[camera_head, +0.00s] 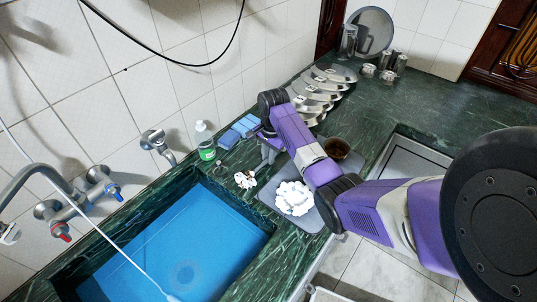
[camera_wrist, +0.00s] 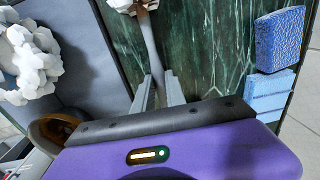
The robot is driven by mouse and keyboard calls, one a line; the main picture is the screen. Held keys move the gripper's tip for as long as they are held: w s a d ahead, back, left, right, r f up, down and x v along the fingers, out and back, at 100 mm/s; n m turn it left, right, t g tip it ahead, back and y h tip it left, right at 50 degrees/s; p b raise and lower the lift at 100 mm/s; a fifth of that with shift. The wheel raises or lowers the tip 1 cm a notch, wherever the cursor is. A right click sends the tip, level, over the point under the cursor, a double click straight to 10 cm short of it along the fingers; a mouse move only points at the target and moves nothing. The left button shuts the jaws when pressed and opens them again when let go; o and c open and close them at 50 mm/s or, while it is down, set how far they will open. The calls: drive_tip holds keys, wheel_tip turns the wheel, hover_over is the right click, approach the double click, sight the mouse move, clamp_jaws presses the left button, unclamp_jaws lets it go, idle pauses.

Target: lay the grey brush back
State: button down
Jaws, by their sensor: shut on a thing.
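The grey brush has a slim grey handle (camera_wrist: 150,45) and a pale head with some brown at the top edge of the wrist view. In the head view its head (camera_head: 245,179) shows beside the sink, over the green counter strip. My gripper (camera_wrist: 157,92) is shut on the handle's near end, and the handle points away from it. In the head view my gripper (camera_head: 266,158) is partly hidden by my arm. I cannot tell whether the brush touches the counter.
A white lumpy thing (camera_head: 294,198) lies on a grey mat (camera_head: 317,222), near a brown bowl (camera_head: 337,148). Blue sponges (camera_head: 240,129) and a green-labelled bottle (camera_head: 206,146) stand near the wall. A blue sink (camera_head: 185,245) is at the left. Metal plates (camera_head: 325,88) stand behind.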

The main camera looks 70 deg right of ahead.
drive_tip(key=shift+f, duration=0.1)
drive_tip(key=c, duration=1.4)
unclamp_jaws()
drive_tip(key=shift+o, duration=0.2)
drive_tip(key=shift+f+b, duration=0.35)
drive_tip(key=shift+b, duration=0.5)
wheel_tip(320, 180, up, 8)
drive_tip(key=shift+s+a+r+b, duration=0.1)
drive_tip(key=shift+a+r+b, duration=0.1)
drive_tip(key=shift+b, duration=0.1)
